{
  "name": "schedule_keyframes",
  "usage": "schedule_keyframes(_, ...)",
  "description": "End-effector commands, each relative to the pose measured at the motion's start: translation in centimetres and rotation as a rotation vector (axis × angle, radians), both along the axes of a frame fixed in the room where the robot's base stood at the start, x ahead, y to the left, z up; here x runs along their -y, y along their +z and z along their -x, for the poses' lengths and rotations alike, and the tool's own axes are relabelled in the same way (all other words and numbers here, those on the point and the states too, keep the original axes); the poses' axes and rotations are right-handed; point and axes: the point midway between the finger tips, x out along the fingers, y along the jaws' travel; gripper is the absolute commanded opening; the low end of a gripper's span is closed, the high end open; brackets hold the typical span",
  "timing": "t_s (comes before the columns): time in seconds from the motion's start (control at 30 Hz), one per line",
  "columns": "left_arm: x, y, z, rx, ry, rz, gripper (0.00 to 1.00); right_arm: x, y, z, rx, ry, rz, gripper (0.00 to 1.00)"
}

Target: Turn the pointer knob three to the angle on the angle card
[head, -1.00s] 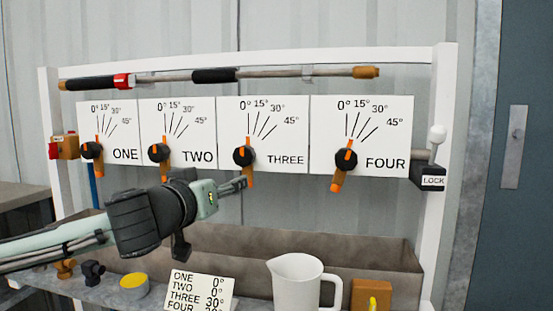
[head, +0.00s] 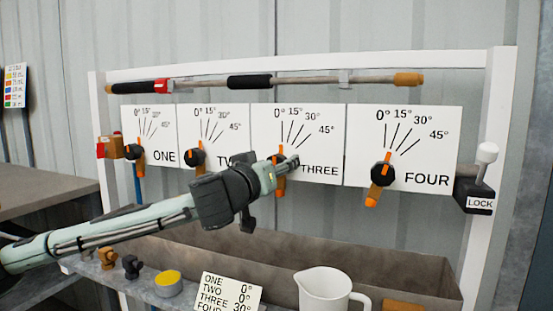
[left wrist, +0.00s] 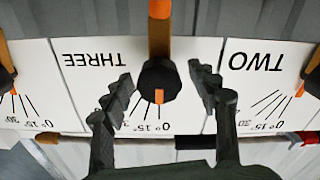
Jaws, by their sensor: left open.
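Knob three (left wrist: 159,80) is a black knob with an orange pointer mark. In the left wrist view, which is upside down, the mark points along the 0° line of the THREE plate (left wrist: 85,62). My left gripper (left wrist: 160,88) is open, one finger on each side of the knob, with gaps showing. In the head view my left gripper (head: 283,168) largely covers knob three; the orange end of its brown tube (head: 279,188) shows below. The angle card (head: 228,292) reads ONE 0°, TWO 0°, THREE 30°; its FOUR row is cut off. My right gripper is out of view.
Knob two (head: 195,154) stands left of knob three, knob four (head: 382,170) to its right. A LOCK box (head: 474,194) with a lever is at the far right. A trough (head: 400,270) and a white jug (head: 325,290) are below. A rod (head: 300,80) runs above the plates.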

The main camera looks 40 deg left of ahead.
Motion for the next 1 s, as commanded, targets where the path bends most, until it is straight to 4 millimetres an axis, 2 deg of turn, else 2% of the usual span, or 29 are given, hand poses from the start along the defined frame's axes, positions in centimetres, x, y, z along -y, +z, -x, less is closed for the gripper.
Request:
schedule_keyframes(0.33, -0.10, -0.03, -0.52, 0.000, -0.001, -0.001, 0.59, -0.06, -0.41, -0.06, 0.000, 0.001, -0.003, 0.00)
schedule_keyframes(0.8, -0.09, -0.03, -0.50, 0.000, 0.000, -0.001, 0.02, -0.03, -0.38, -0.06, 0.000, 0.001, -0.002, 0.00)
schedule_keyframes(1.0, -0.09, -0.04, -0.50, 0.000, 0.000, -0.002, 0.00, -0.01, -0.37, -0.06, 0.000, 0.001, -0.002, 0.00)
